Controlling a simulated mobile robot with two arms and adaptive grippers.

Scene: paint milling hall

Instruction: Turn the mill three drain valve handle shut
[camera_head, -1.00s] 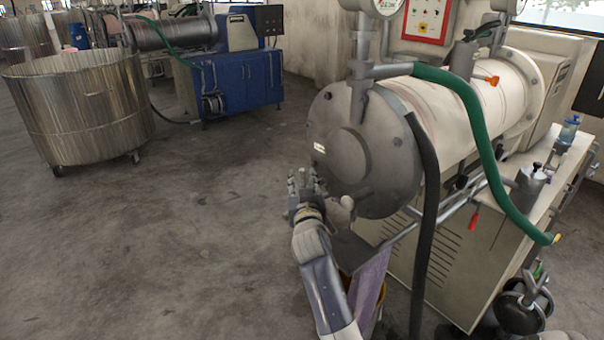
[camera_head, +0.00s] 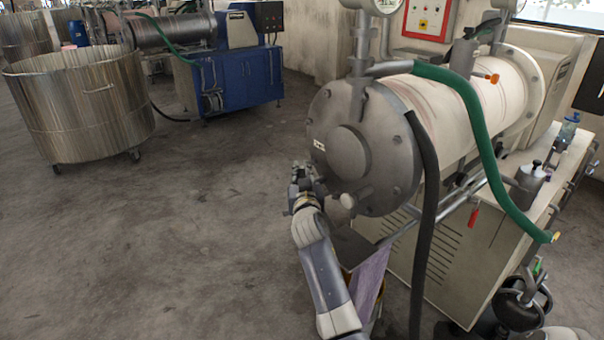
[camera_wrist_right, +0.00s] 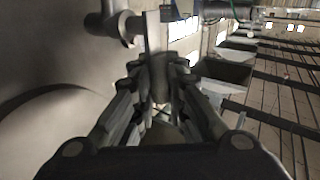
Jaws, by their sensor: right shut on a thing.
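The mill (camera_head: 410,130) is a horizontal drum with a cream body and a grey round end plate. My right gripper (camera_head: 304,180) is at the lower left edge of that end plate. In the right wrist view, a flat grey handle bar (camera_wrist_right: 154,35) runs down between the fingertips of the right gripper (camera_wrist_right: 160,85), which are shut on it. The bar meets a round grey pipe fitting, the valve (camera_wrist_right: 118,28), at its upper left. In the head view the fingers and wrist hide most of the handle. My left gripper is not in view.
A black hose (camera_head: 425,220) hangs down the mill's front, and a green hose (camera_head: 482,140) curves over its side. A cream base cabinet (camera_head: 450,255) stands below. A large metal vat (camera_head: 80,105) and a blue machine (camera_head: 240,80) stand back left. The floor between is clear.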

